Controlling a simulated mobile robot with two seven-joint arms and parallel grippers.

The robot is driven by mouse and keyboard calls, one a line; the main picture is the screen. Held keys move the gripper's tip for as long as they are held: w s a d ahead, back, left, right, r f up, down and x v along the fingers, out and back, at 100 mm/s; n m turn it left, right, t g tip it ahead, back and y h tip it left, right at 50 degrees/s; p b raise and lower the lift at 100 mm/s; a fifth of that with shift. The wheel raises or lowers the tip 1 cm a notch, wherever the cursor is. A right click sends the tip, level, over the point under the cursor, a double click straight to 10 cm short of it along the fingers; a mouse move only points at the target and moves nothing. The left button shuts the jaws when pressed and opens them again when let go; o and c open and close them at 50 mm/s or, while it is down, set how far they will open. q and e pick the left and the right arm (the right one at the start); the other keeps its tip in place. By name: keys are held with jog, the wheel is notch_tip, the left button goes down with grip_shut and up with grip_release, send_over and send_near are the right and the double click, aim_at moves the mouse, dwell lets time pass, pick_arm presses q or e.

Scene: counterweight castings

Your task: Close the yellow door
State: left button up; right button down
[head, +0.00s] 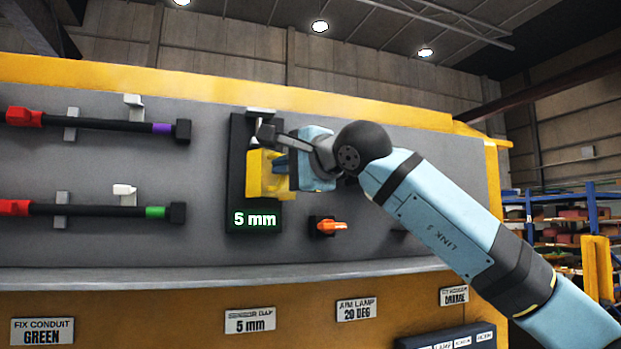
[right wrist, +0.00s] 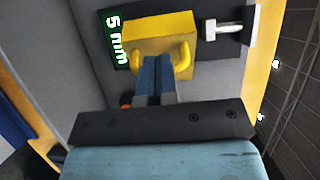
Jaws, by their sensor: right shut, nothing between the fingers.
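A yellow block (head: 256,178) sits on a dark upright plate (head: 238,150) on the grey panel. In the right wrist view the block (right wrist: 155,32) has two rounded yellow prongs. My right gripper (head: 282,164) is at the block's right side. Its blue fingers (right wrist: 156,72) are shut together between the prongs, with nothing gripped; I cannot tell whether they touch the block. A lit display (head: 255,219) below the block reads 5 mm. I cannot make out a separate yellow door; the panel has a yellow frame (head: 90,75). My left gripper is not in view.
A light metal piece (head: 261,112) stands out at the plate's top. An orange knob (head: 331,227) is low on its right. Two dark bars with red ends (head: 100,125) (head: 100,209) hang on the left. Labels, including a 5 mm one (head: 250,320), line the lower edge.

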jog(key=w+a+b, duration=0.1)
jog(key=a, duration=0.6)
jog(key=shift+a, duration=0.2)
jog(key=shift+w, duration=0.1)
dwell(0.5)
